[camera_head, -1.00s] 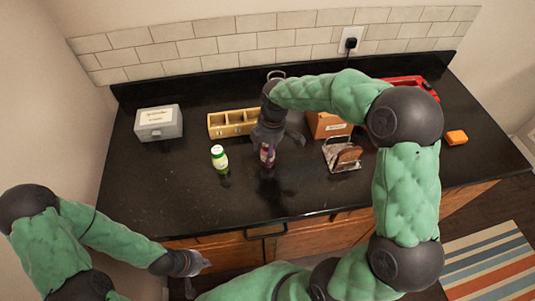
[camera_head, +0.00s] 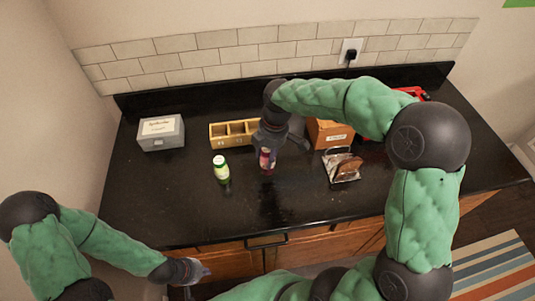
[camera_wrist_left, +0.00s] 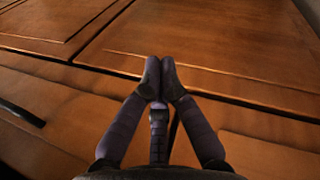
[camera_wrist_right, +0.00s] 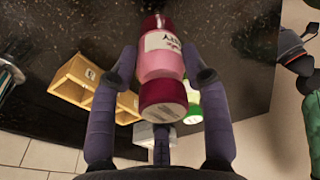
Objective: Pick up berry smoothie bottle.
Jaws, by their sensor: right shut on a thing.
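The berry smoothie bottle (camera_head: 266,161), pink and dark red with a white label, is upright above the black counter near its middle. In the right wrist view the bottle (camera_wrist_right: 161,62) stands between both fingers, its dark red cap towards the camera. My right gripper (camera_head: 268,149) is shut on it from above and hides its upper part. I cannot tell whether its base touches the counter. My left gripper (camera_head: 203,272) is low in front of the cabinet, away from the bottle; its fingertips meet in the left wrist view (camera_wrist_left: 160,80).
Behind are a wooden compartment box (camera_head: 232,134) and a grey box (camera_head: 161,133). A napkin holder (camera_head: 342,165) and orange-brown box (camera_head: 330,133) are right. The front counter is clear.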

